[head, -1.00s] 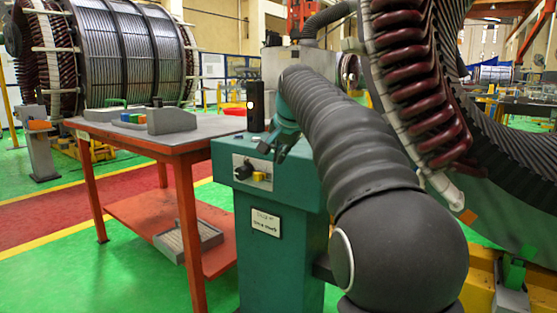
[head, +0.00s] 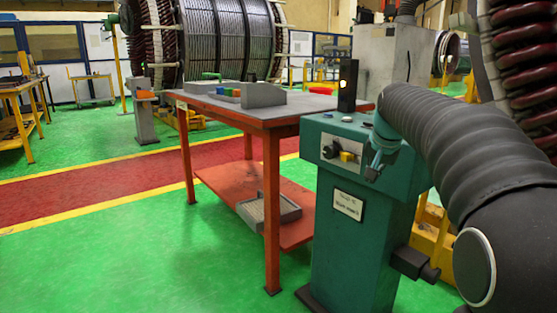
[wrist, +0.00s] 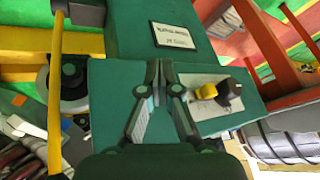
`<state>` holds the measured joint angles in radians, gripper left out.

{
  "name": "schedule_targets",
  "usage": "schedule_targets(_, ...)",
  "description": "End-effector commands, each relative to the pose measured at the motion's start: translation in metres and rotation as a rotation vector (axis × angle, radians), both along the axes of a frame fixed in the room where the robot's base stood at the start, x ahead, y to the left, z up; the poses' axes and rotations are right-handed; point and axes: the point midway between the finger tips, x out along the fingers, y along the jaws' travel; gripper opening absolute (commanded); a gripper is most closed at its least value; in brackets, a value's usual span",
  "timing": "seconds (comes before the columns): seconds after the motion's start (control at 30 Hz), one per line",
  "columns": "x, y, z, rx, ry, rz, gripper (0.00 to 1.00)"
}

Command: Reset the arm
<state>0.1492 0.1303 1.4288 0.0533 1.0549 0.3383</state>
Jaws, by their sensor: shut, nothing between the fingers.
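My arm, in a dark ribbed sleeve (head: 455,140), reaches in from the right in the head view. It ends in my teal gripper (head: 373,172), which points down in front of the upper front face of a teal cabinet (head: 365,255). In the wrist view my gripper (wrist: 160,72) has its fingers together and holds nothing. Behind the fingers is the cabinet's control panel with a yellow knob (wrist: 206,91) and a black knob (wrist: 229,91). I cannot tell whether the fingers touch the cabinet.
A dark signal light (head: 347,85) stands by the cabinet. A large stator (head: 510,60) is at right. Green floor is open at left.

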Motion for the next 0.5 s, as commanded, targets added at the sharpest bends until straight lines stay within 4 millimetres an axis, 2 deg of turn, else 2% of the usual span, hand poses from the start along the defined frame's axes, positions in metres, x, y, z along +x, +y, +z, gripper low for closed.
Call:
schedule_targets(0.17, -0.062, 0.015, -0.034, -0.062, 0.067, 0.12, 0.0)
schedule_targets(0.5, -0.206, 0.047, -0.092, -0.156, 0.141, 0.33, 0.0)
